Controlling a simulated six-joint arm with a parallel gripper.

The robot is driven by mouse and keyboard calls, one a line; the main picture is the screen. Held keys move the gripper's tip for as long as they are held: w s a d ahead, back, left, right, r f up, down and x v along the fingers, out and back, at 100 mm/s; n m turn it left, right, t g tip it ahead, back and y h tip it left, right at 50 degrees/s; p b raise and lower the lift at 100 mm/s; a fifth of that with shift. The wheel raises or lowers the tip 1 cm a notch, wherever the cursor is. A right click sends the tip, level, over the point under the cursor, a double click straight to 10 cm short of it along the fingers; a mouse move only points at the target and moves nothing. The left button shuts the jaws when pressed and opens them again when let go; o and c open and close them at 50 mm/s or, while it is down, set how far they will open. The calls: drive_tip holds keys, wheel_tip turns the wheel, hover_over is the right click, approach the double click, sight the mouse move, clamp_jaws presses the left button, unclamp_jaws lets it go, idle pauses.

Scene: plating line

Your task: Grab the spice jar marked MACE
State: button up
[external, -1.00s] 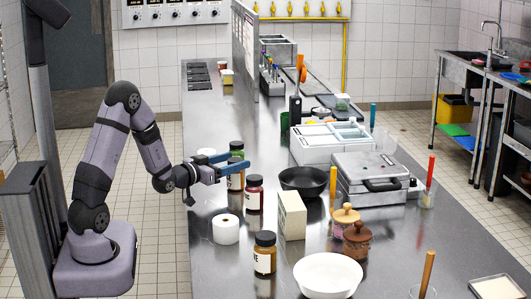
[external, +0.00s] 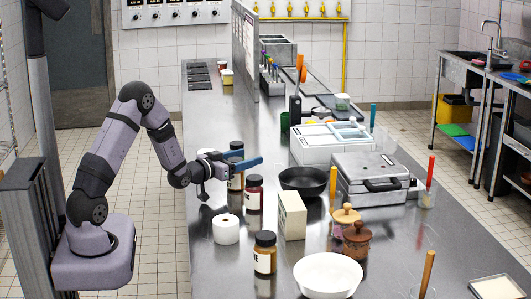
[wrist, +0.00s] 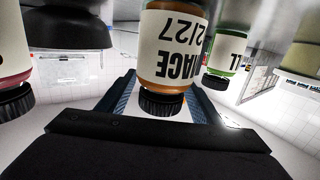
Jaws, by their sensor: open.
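The MACE jar (wrist: 172,55) has an orange-brown body, a white label and a black ribbed lid. It appears upside down in the wrist view, between my two blue fingers. In the external view the MACE jar (external: 235,184) stands on the steel counter, its top partly hidden by my gripper (external: 240,162). My gripper is open, with its fingers at about the height of the lid, one on each side. I cannot tell whether either finger touches the jar.
A green jar (wrist: 228,52) with a label ending in LL stands close behind. A red jar (external: 254,193) stands close in front.

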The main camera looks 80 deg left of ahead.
drive_tip(key=c, duration=1.3)
drive_tip(key=shift+c, duration=0.2)
drive_tip(key=shift+r, duration=0.15)
wheel_tip(320, 180, up, 10)
drive_tip(key=b, duration=0.1)
